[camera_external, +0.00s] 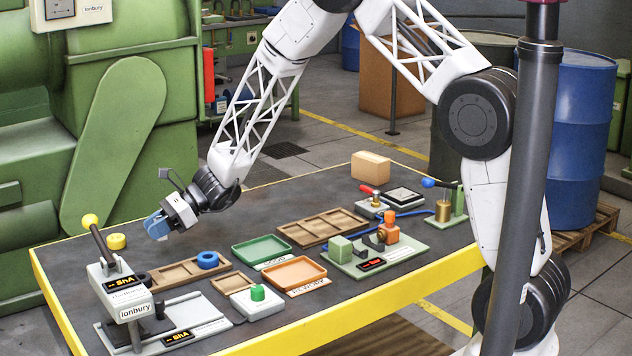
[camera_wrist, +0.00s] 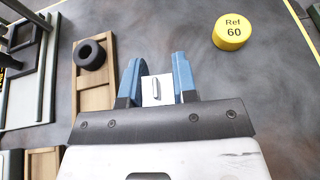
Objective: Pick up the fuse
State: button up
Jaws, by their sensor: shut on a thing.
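My gripper (camera_wrist: 157,80) has two blue fingers, shut on a small white piece with a grey elongated mark (camera_wrist: 156,90), which I take to be the fuse. The piece sits between the fingers near their base; its far sides are hidden. In the external view my gripper (camera_external: 157,226) hangs over the far left part of the table, apparently above the surface.
A yellow cylinder marked "Ref 60" (camera_wrist: 232,31) stands right of my gripper in the wrist view. A black ring (camera_wrist: 90,55) lies on a wooden tray (camera_wrist: 92,98). Green (camera_external: 262,250) and orange trays (camera_external: 294,272) and a lever press (camera_external: 120,290) share the table.

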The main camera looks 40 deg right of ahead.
jog(key=s+d, duration=0.1)
jog(key=s, duration=0.2)
jog(key=s+d, duration=0.2)
jog(key=s, duration=0.1)
jog(key=s+d+r, duration=0.1)
jog(key=s, duration=0.2)
jog(key=shift+s+d, duration=0.2)
jog(key=shift+d, duration=0.1)
